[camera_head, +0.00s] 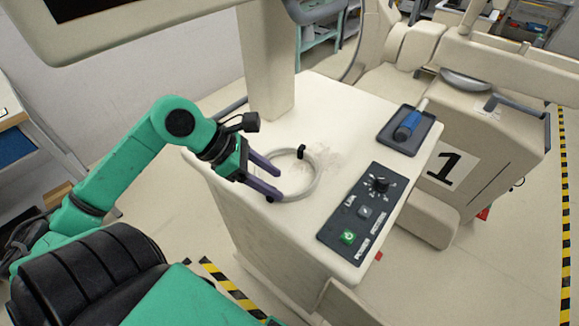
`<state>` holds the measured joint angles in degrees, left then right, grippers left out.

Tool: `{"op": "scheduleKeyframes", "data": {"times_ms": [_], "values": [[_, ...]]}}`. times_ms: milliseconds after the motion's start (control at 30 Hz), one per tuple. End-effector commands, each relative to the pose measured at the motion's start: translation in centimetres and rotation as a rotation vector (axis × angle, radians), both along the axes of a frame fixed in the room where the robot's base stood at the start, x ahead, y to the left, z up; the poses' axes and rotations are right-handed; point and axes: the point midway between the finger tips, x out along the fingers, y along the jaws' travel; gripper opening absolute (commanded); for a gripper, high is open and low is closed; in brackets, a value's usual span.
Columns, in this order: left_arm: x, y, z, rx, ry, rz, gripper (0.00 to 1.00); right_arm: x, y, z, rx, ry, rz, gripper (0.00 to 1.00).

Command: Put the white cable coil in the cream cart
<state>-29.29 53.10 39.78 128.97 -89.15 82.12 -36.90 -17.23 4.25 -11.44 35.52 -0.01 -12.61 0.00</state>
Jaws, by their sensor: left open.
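The white cable coil (317,178) lies flat on the top of a cream cabinet (330,115), a loose ring with a black tie at its back edge. My left gripper (277,186) is open at the left side of the coil, its two dark fingers reaching over or beside the ring; I cannot tell whether they touch it. My right gripper is not in view.
A dark tray (405,137) with a blue-handled tool (408,125) lies at the cabinet top's right. A control panel (362,213) with a knob and green button is at the front. A cream post (265,65) rises behind the coil. Striped floor tape (565,200) runs at far right.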

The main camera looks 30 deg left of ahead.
Motion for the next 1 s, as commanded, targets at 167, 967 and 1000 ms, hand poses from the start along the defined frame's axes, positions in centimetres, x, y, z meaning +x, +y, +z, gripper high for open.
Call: {"op": "scheduleKeyframes", "data": {"times_ms": [167, 967, 1000], "values": [[0.8, -1.1, -1.3, 0.000, 0.001, -0.001, 0.59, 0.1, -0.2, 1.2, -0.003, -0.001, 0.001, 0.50], [2.4, -3.4, -4.9, 0.002, -0.002, 0.000, 0.00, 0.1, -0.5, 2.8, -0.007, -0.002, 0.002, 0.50], [2.4, -3.4, -4.9, 0.002, -0.002, 0.000, 0.00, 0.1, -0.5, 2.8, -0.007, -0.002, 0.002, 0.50]]}}
